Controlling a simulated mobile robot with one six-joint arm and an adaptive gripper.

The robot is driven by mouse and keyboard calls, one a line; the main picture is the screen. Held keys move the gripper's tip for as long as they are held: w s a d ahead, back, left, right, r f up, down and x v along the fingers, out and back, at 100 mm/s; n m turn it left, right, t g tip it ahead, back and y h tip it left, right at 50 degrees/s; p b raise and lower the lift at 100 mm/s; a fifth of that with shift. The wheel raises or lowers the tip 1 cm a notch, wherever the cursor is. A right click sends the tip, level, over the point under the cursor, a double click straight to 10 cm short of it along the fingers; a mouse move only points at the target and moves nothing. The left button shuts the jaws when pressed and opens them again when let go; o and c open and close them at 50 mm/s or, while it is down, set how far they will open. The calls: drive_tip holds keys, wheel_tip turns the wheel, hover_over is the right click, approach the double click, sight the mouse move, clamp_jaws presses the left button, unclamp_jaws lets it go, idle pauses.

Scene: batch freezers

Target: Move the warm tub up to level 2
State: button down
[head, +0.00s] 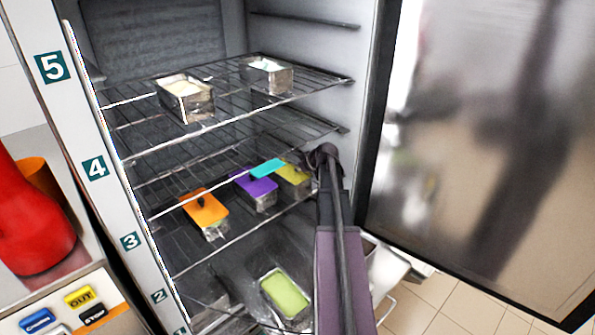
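No tub is visibly marked as warm, so I cannot tell which one is the warm tub. An open metal tub of pale green contents (284,294) sits low in the freezer, below the wire shelves. Tubs with an orange lid (205,208), a purple lid (256,187) and a yellow-green lid (293,174) stand on a lower shelf. A teal flat piece (267,168) lies by the purple lid. Two open tubs with white contents, one left (184,92) and one right (268,70), stand on the top shelf. My gripper (323,157) is at the freezer's right side, its fingers unclear.
Level labels 5 (52,67), 4 (95,168), 3 (131,240) and 2 (158,295) run down the left frame. The freezer door (480,150) stands open at right. A red object (32,225) and a button panel (70,312) are at left. The middle shelf looks empty.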

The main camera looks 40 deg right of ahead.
drive_tip(key=c, duration=0.8)
unclamp_jaws()
drive_tip(key=shift+s+r+p, duration=0.4)
drive_tip(key=shift+r+p, duration=0.15)
drive_tip(key=p+v, duration=0.7)
drive_tip(key=v, duration=0.3)
drive_tip(key=shift+s+r, duration=0.2)
drive_tip(key=shift+s, duration=0.1)
drive_tip(key=shift+s, duration=0.1)
